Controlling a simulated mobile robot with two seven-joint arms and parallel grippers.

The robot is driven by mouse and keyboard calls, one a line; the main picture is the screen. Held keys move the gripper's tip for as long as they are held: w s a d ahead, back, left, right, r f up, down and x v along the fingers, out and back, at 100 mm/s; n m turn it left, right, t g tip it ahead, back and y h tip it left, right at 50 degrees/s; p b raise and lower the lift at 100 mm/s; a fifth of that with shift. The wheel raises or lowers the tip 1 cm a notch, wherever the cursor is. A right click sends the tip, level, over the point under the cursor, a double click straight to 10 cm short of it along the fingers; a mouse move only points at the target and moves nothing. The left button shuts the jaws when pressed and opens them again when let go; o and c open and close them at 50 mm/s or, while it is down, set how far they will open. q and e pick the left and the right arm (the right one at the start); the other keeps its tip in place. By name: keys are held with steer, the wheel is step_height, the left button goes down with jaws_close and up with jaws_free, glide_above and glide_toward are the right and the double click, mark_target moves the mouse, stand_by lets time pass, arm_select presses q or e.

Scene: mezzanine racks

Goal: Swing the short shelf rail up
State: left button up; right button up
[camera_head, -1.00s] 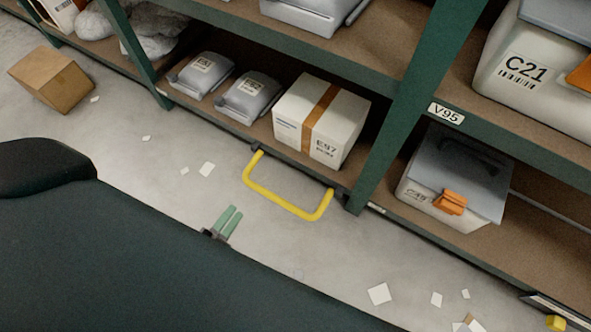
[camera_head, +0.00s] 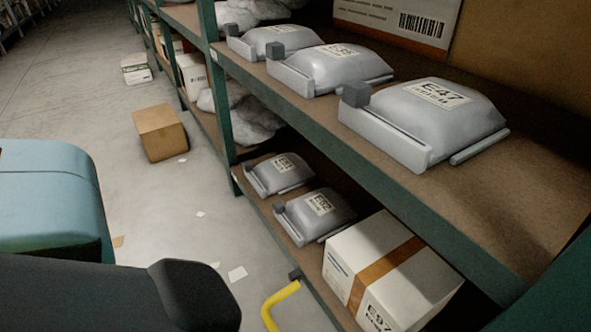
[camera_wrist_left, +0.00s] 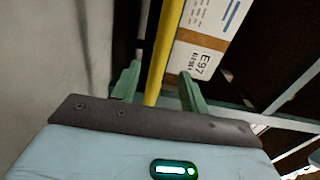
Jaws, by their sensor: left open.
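The short shelf rail (camera_head: 280,303) is a yellow bar. In the left wrist view the yellow bar (camera_wrist_left: 163,45) runs between the two green fingers of my left gripper (camera_wrist_left: 158,83). The fingers are open, one on each side of the bar, with gaps visible. My left gripper is not seen in the head view. My right gripper is in neither view.
A white box with brown tape, E97 (camera_head: 388,272), sits on the lower shelf (camera_head: 262,208) behind the rail, beside grey packages (camera_head: 318,212). More grey packages (camera_head: 430,120) lie on the shelf above.

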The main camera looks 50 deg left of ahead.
arm_select(q)
steer(key=shift+w+d+b, duration=0.15)
steer(key=shift+w+b, duration=0.3)
steer(key=shift+w, duration=1.5)
steer(key=shift+w+d+b, duration=0.1)
steer(key=shift+w+b, duration=0.3)
steer(key=shift+w, duration=1.5)
jaws_close()
